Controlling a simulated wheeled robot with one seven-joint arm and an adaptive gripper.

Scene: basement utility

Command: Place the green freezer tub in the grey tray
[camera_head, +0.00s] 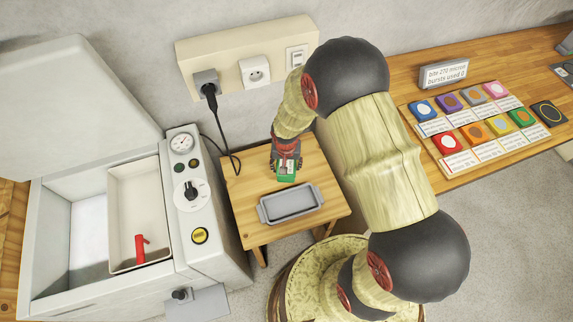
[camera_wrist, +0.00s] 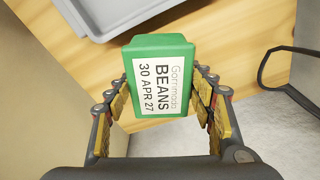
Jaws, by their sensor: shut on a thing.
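The green freezer tub (camera_wrist: 160,85) has a white label reading "BEANS 30 APR 27" in the wrist view. In the head view the tub (camera_head: 286,172) shows below my gripper, over the small wooden table. My gripper (camera_wrist: 165,100) is shut on the tub, with a finger on each side; it also shows in the head view (camera_head: 286,160). The grey tray (camera_head: 290,203) is empty on the table, just in front of the tub. A corner of the tray (camera_wrist: 100,35) shows at the top left of the wrist view. The tub is apart from the tray.
An open chest freezer (camera_head: 58,220) stands at the left, with a white bin (camera_head: 140,205) holding a red object (camera_head: 140,248). A black cord (camera_head: 222,130) hangs from the wall socket behind the small table (camera_head: 245,185). A wooden bench (camera_head: 440,75) with coloured cards is at the right.

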